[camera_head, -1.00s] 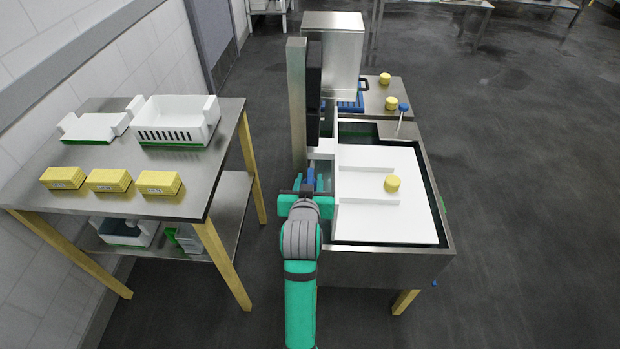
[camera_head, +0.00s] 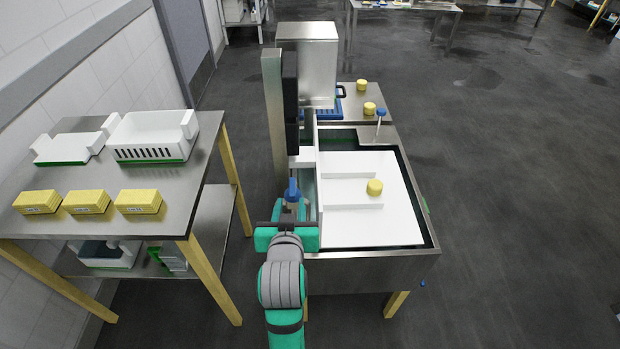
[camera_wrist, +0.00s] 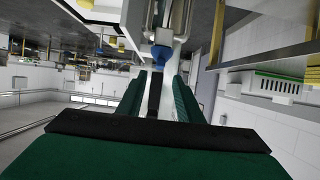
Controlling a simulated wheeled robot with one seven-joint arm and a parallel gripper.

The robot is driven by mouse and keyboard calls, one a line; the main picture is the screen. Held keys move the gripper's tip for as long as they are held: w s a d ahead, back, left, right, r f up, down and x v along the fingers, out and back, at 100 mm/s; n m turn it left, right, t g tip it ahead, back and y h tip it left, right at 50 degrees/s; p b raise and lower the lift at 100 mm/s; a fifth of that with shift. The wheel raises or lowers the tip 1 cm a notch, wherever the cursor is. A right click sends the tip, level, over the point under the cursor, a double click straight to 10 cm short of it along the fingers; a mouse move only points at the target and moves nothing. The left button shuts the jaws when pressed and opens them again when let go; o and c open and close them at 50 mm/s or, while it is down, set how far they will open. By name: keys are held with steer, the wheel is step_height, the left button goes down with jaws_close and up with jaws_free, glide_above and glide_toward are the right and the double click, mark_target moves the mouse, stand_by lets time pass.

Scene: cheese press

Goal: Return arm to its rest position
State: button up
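My gripper (camera_head: 289,212) is at the near left side of the steel press table, left of its white basin. In the wrist view my gripper (camera_wrist: 159,80) shows two green fingers spread apart, with nothing held between them. A blue-tipped handle (camera_head: 292,188) of the press stands just beyond the fingertips. It also shows in the wrist view (camera_wrist: 162,52), ahead of the fingers and apparently clear of them. My teal arm reaches back toward the bottom of the head view.
The press table (camera_head: 375,268) holds a white basin (camera_head: 395,215) with a yellow cheese (camera_head: 374,187). The press column (camera_head: 273,120) rises behind the handle. A side table (camera_head: 185,205) at left bears yellow blocks (camera_head: 87,202) and a white crate (camera_head: 152,137). Floor at right is clear.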

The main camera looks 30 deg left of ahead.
steer(key=s+d+f+m+t+h, duration=0.15)
steer(key=s+d+f, duration=0.25)
steer(key=d+f, duration=0.4)
steer(key=s+d+f+m+t+h, duration=0.1)
steer(key=s+d+f+m, duration=0.1)
steer(key=s+d+f, duration=0.5)
steer(key=s+d+r+m+t+h, duration=0.1)
steer(key=s+d+h, duration=0.3)
steer(key=s+d, duration=1)
steer(key=s+m, duration=0.1)
steer(key=s, duration=0.2)
steer(key=shift+s+r+m, duration=0.15)
steer(key=shift+r+m, duration=0.1)
steer(key=shift+m, duration=0.1)
steer(key=shift+d+t+h, duration=0.1)
steer(key=shift+t+h, duration=0.15)
